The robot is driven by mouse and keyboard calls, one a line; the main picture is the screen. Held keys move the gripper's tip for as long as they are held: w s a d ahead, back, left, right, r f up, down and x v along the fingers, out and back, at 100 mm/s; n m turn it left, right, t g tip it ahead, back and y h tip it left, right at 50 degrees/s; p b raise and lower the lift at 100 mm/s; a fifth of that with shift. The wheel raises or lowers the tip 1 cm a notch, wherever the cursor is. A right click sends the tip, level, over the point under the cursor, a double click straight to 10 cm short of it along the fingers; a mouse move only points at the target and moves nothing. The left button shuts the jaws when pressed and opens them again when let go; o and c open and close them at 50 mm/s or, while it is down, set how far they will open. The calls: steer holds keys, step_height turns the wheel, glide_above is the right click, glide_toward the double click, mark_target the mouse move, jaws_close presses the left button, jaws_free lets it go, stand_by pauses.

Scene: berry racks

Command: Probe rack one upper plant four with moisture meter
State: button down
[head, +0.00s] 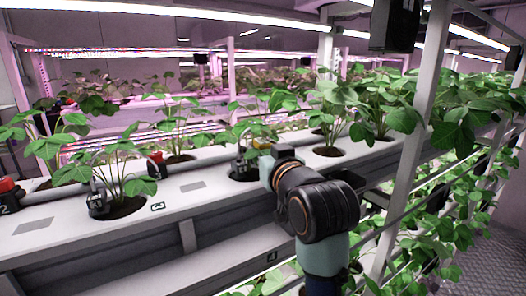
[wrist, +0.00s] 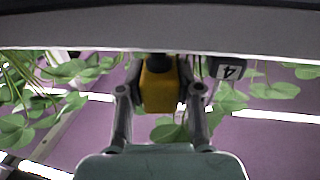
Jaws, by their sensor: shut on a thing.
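The rack's white upper channel (head: 205,206) holds leafy plants in round dark openings. One plant's opening (head: 243,173) lies just left of my wrist, and a plant with a "3" tag (head: 158,206) beside it stands further left. My gripper (wrist: 160,92) is shut on a yellow block with a dark top, which looks like the moisture meter (wrist: 160,85). The meter's upper end meets a pale band, and its tip is not visible. An upside-down "4" tag (wrist: 229,71) sits to its right.
Small grey-black devices stand in the openings, one by the plant near the "3" tag (head: 97,197). A white post (head: 408,150) rises right of my arm. Foliage (head: 435,220) crowds the lower level.

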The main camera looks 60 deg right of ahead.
steer(key=shift+f, duration=0.55)
steer(key=c, duration=0.7)
jaws_free()
steer(key=shift+r, duration=0.1)
steer(key=shift+o, duration=0.4)
steer(key=o, duration=0.3)
step_height(320, 180, up, 6)
steer(key=p, duration=0.5)
